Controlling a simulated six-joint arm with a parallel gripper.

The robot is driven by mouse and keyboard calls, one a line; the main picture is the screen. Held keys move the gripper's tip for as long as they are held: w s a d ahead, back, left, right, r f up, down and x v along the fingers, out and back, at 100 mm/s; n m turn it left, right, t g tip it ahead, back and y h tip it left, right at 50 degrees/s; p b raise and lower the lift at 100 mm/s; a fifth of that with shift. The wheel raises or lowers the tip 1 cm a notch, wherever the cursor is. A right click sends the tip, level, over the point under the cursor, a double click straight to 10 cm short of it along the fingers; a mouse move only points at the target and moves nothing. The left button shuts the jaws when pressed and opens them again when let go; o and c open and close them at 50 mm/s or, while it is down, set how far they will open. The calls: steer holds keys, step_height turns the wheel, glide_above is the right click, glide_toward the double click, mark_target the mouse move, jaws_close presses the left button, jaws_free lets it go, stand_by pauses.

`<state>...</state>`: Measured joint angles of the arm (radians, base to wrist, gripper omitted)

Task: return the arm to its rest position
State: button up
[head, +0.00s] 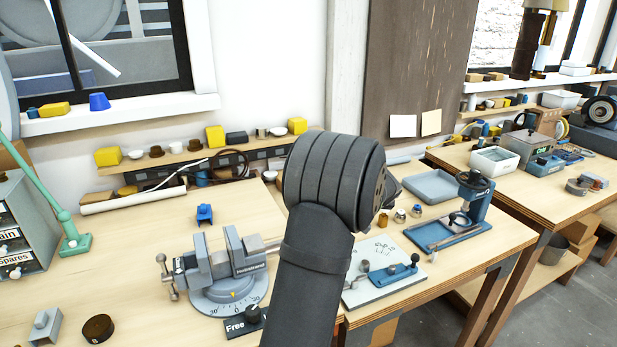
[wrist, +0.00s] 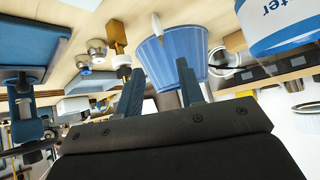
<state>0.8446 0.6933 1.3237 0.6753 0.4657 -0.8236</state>
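My arm rises from the bottom middle of the head view, and its thick dark joint fills the centre. That joint hides my gripper in the head view. In the wrist view my gripper (wrist: 160,70) shows two dark blue fingers standing apart, with nothing held between them. A blue tapered tub (wrist: 165,58) shows beyond the fingers; I cannot tell how far off it is. The wrist view is strongly tilted.
A grey vise (head: 228,270) stands on the near bench, with a small blue part (head: 205,214) behind it. A white plate (head: 365,288) and a blue fixture (head: 475,195) are right of my arm. In the wrist view, a brass part (wrist: 117,36) and white container (wrist: 285,25) are near the fingers.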

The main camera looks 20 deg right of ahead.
steer(key=x, duration=1.2)
steer(key=shift+s+r, duration=0.1)
steer(key=shift+r, duration=0.05)
steer(key=shift+a, duration=0.1)
